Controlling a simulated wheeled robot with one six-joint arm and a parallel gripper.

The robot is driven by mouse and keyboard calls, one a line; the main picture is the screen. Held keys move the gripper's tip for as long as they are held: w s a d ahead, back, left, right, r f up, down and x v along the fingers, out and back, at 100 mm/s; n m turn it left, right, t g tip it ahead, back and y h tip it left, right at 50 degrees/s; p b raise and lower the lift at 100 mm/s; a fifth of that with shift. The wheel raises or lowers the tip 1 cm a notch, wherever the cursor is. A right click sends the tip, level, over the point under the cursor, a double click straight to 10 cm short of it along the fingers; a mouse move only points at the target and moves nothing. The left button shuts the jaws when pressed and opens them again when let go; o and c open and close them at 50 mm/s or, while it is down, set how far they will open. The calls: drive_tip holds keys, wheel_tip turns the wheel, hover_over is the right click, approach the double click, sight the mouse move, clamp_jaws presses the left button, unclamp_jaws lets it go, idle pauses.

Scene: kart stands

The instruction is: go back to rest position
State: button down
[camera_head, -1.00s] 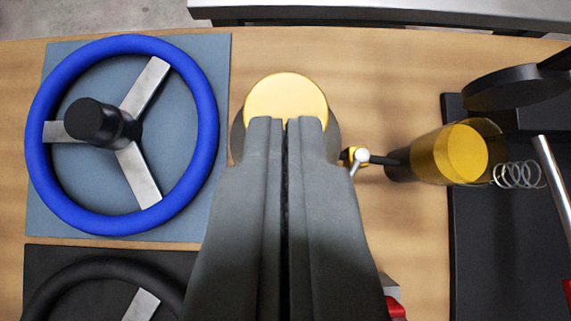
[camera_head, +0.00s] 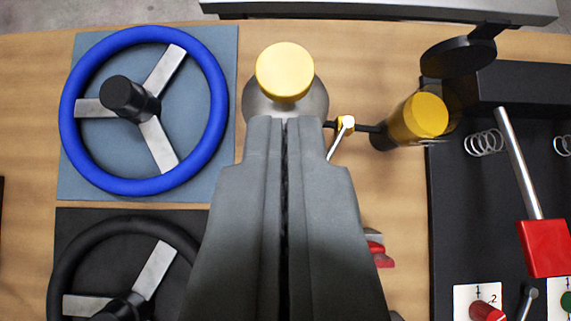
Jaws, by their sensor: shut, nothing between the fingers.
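My gripper (camera_head: 288,122) is shut and empty, seen from behind in the middle of the view. Its fingertips lie in front of a round grey base with a yellow round top (camera_head: 285,71). I cannot tell whether the fingers touch it. The gripper and its fingers hide part of the table below the yellow-topped piece.
A blue steering wheel (camera_head: 213,120) and a black one (camera_head: 70,262) lie at left on the wooden table (camera_head: 385,215). At right are a yellow-capped cylinder (camera_head: 426,115), a black panel (camera_head: 450,230) with springs and a red-ended lever (camera_head: 545,248). A grey bench edge (camera_head: 390,10) is behind.

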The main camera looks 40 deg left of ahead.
idle(0.4)
drive_tip(key=s+d+f+m+t+h, duration=0.1)
drive_tip(key=s+d+m+t+h, duration=0.1)
drive_tip(key=s, duration=0.9)
drive_tip(key=s+d+f+m+t+h, duration=0.2)
drive_tip(key=s+d+m+t, duration=0.2)
drive_tip(key=s, duration=0.8)
drive_tip(key=s+d+f+m+t+h, duration=0.2)
drive_tip(key=s+d+m+t, duration=0.1)
drive_tip(key=s, duration=0.8)
drive_tip(key=shift+s+d+t, duration=0.25)
drive_tip(key=shift+d+t, duration=0.5)
drive_tip(key=shift+t, duration=0.25)
drive_tip(key=w+a+r+n+g+y, duration=0.2)
drive_tip(key=w+a+n+g, duration=0.1)
drive_tip(key=w, duration=0.8)
drive_tip(key=w+a+r+n+g+y, duration=0.2)
drive_tip(key=w+a+r+n+g, duration=0.1)
drive_tip(key=w, duration=0.9)
drive_tip(key=w+a+r+n+g+y, duration=0.2)
drive_tip(key=w+a+r+n+g, duration=0.1)
drive_tip(key=w, duration=0.8)
drive_tip(key=shift+w+a+r+g, duration=0.15)
drive_tip(key=shift+w+a+g, duration=0.15)
drive_tip(key=shift+a+g, duration=0.6)
